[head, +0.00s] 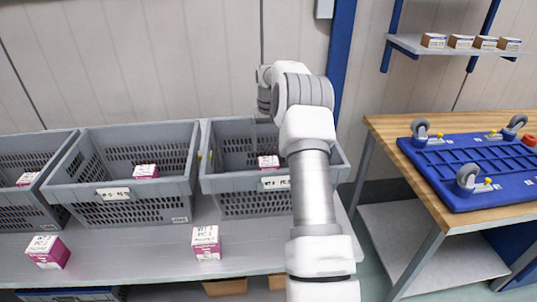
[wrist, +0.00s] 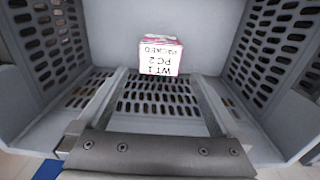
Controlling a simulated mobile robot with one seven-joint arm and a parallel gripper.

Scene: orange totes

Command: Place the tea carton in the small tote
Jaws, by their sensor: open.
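Small pink-and-white cartons are the only carton-like things near the totes; I cannot tell which is the tea carton. One carton (head: 268,162) sits inside the right grey tote (head: 232,184). The carton shows near and between the fingertips; contact cannot be told. My arm hides the gripper in the head view.
Two cartons, one at left (head: 48,251) and one nearer the middle (head: 206,242), stand on the grey bench before the totes. The middle tote (head: 90,190) and left tote (head: 15,212) each hold a carton. A wooden workbench (head: 400,128) with a blue wheeled base stands right.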

